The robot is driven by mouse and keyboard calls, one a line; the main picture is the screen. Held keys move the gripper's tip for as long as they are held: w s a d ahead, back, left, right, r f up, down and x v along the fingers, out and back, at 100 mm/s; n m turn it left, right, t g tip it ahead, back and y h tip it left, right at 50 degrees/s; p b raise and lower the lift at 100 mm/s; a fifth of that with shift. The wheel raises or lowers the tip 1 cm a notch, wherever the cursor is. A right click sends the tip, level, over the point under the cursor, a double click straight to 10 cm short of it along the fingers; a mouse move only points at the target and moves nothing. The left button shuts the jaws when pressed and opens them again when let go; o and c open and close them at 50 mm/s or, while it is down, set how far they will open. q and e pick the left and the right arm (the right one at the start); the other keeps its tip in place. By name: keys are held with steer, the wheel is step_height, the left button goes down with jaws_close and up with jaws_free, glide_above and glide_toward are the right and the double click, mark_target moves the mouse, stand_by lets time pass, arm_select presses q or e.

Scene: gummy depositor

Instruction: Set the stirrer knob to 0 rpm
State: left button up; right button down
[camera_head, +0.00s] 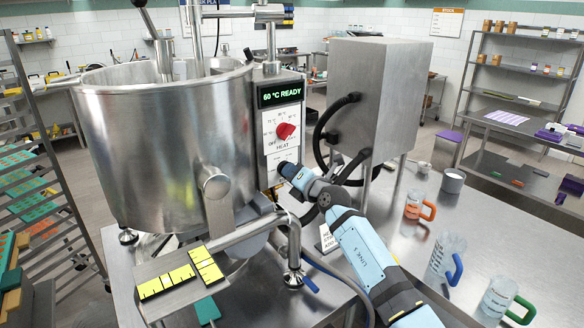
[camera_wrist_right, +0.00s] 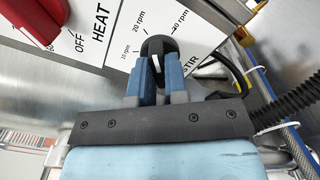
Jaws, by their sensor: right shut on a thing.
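The stirrer knob (camera_wrist_right: 154,47) is black with a white mark and sits on the white STIR dial in the right wrist view. My right gripper (camera_wrist_right: 157,72) is shut on it, one blue finger on each side. Labels for 10 rpm and 20 rpm show left of and above the knob, and another rpm label to its upper right. The 0 rpm label cannot be made out, and the exact knob setting is unclear. In the head view my right gripper (camera_head: 284,172) is at the panel below the HEAT dial, and it hides the knob. My left gripper is out of view.
The red HEAT knob (camera_head: 286,131) is above; it also shows in the wrist view (camera_wrist_right: 36,20). The display (camera_head: 280,93) reads 60 °C READY. The steel kettle (camera_head: 165,145) is left of the panel. Black hoses (camera_head: 324,120) run close to my right arm. Jugs (camera_head: 447,255) stand on the right table.

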steer(key=n+b, duration=0.5)
steer(key=n, duration=2.3)
stand_by(0.4)
steer(key=c, duration=1.1)
jaws_free()
steer(key=shift+c, duration=0.2)
